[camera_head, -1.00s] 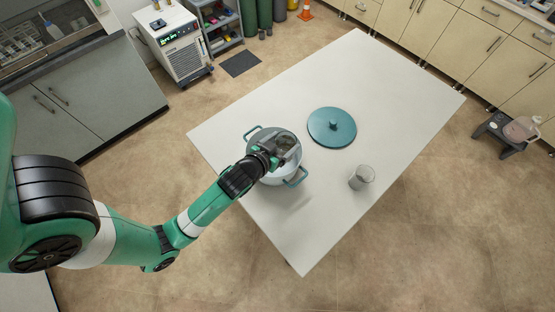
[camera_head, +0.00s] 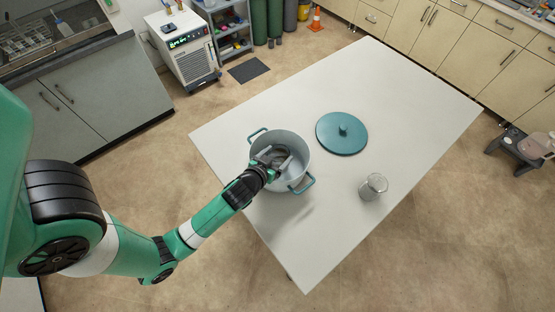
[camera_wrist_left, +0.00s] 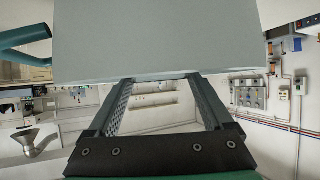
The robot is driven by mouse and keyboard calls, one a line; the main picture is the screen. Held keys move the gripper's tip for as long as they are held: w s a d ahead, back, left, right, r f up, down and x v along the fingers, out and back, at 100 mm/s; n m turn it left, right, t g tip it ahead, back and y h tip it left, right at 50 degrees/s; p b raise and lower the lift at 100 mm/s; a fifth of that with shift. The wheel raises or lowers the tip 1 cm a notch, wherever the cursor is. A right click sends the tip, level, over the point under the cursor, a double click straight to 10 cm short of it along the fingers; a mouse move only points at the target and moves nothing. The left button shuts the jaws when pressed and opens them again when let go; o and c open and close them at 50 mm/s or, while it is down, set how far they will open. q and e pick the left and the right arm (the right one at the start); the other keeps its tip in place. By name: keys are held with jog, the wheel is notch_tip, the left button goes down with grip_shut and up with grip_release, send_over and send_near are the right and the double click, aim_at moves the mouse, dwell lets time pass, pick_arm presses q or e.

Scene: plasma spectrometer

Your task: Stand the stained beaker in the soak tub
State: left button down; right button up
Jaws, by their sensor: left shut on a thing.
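The soak tub, a pale grey pot with teal handles (camera_head: 297,158), stands open on the white table. My left gripper (camera_head: 272,159) reaches over its near side and is shut on a dark-looking glass, which I take to be the stained beaker (camera_head: 281,154); the glass is within the tub's opening, partly hidden by the gripper. Whether it touches the tub floor I cannot tell. In the left wrist view the tub's outer wall (camera_wrist_left: 160,40) hides the fingertips and the held glass. My right gripper is not in view.
A teal lid (camera_head: 341,134) lies flat on the table (camera_head: 400,90) to the right of the tub. Another clear glass beaker (camera_head: 373,187) stands upright near the table's right front edge. The far part of the table is clear.

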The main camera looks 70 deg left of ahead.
pick_arm(q)
jog(key=shift+f, duration=0.95)
jog(key=shift+f, duration=0.1)
grip_release()
jog(key=shift+r, duration=0.2)
jog(key=p+v, duration=0.1)
jog(key=v, duration=1.1)
jog(key=shift+f, duration=0.1)
